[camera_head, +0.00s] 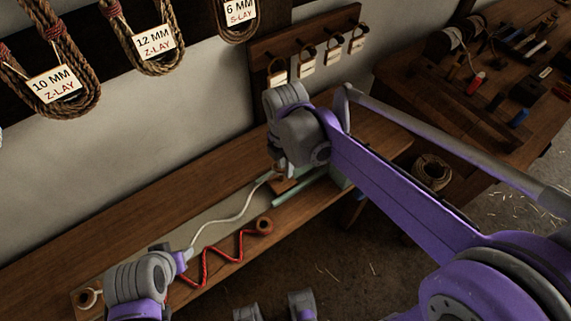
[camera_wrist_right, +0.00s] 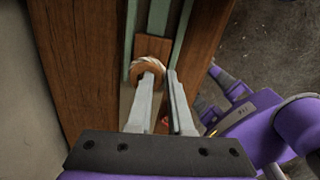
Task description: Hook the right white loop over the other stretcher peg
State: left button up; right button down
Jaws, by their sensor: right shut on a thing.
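The white rope (camera_head: 237,212) runs along the bench tray from near my left gripper to my right gripper. In the right wrist view, the right white loop (camera_wrist_right: 149,61) shows as a pale band curving over the round wooden stretcher peg (camera_wrist_right: 138,70); I cannot tell whether it goes all the way around. My right gripper (camera_wrist_right: 162,75) is at this peg, fingers narrowly apart and shut on the loop; in the head view its wrist hides the peg. My left gripper (camera_head: 183,260) is low over the tray's left part, its fingertips unclear. Another peg with a white loop (camera_head: 88,298) stands left of it.
Green strips (camera_head: 300,187) lie at the right end. A coil of rope (camera_head: 432,172) and a tool table (camera_head: 490,75) are farther right. Rope hanks (camera_head: 60,60) hang above.

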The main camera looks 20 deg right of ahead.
pick_arm(q)
jog(key=shift+f, duration=0.2)
pick_arm(e)
jog(key=shift+f, duration=0.25)
pick_arm(q)
jog(key=shift+s+f+b, duration=0.1)
jog(key=shift+f+b, duration=0.25)
jog(key=shift+b, duration=0.15)
pick_arm(e)
jog(key=shift+f, duration=0.5)
jog(key=c, duration=0.8)
grip_release()
jog(key=shift+o, duration=0.2)
jog(key=shift+r, duration=0.15)
pick_arm(q)
jog(key=shift+r+p, duration=0.6)
pick_arm(e)
notch_tip(320, 180, up, 11)
jog(key=shift+f, duration=0.2)
